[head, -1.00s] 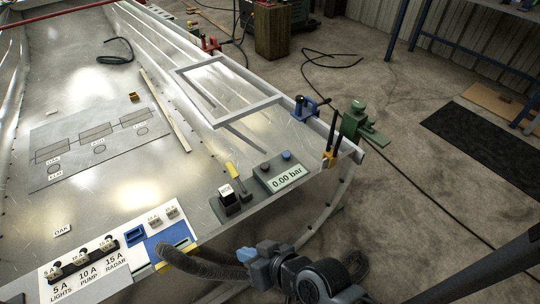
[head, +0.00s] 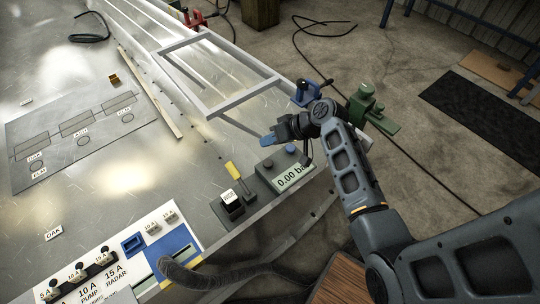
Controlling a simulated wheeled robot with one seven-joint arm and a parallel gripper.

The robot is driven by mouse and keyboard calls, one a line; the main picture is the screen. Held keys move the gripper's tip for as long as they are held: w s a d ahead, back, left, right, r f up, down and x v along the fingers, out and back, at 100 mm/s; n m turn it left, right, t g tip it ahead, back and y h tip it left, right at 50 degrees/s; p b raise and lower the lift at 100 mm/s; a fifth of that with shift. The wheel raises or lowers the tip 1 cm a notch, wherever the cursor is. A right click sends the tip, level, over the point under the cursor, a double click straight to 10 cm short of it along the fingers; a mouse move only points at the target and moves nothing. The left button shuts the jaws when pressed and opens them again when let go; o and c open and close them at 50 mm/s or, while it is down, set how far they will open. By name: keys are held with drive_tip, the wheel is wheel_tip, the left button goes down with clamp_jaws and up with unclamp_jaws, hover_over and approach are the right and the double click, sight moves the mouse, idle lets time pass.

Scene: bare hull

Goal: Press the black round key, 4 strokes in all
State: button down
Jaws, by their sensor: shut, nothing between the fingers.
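The black round key (head: 267,163) sits on the top left of a grey box with a display (head: 292,178) reading "0.00 ba", its last letter covered or cut off. A blue round key (head: 291,149) sits beside it on the right. My gripper (head: 267,139), with blue fingertips, is shut and empty. In the picture it appears just above the black key, pointing left. The fingertips look apart from the key, though their height over it is hard to tell.
A black box with a white-labelled top (head: 231,201) and a yellow-handled tool (head: 235,171) stand left of the display box. A labelled switch panel (head: 110,258) is front left.

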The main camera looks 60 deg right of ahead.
drive_tip(key=shift+d, duration=0.55)
drive_tip(key=shift+f, duration=0.1)
drive_tip(key=b, duration=0.7)
approach(265, 162)
drive_tip(key=w+f, duration=0.1)
drive_tip(key=w+a, duration=0.1)
drive_tip(key=w, duration=0.1)
drive_tip(key=w+f, duration=0.1)
drive_tip(key=shift+w+a+f, duration=0.25)
drive_tip(key=shift+w+f, duration=0.05)
drive_tip(key=shift+w, duration=0.1)
drive_tip(key=shift+f, duration=0.1)
idle(0.9)
drive_tip(key=shift+f+b, duration=0.3)
drive_tip(key=shift+b, duration=0.1)
drive_tip(key=shift+f+b, duration=0.65)
drive_tip(key=shift+f, duration=0.25)
idle(0.9)
drive_tip(key=shift+r, duration=0.1)
drive_tip(key=shift+r+p, duration=1.15)
drive_tip(key=shift+r, duration=0.1)
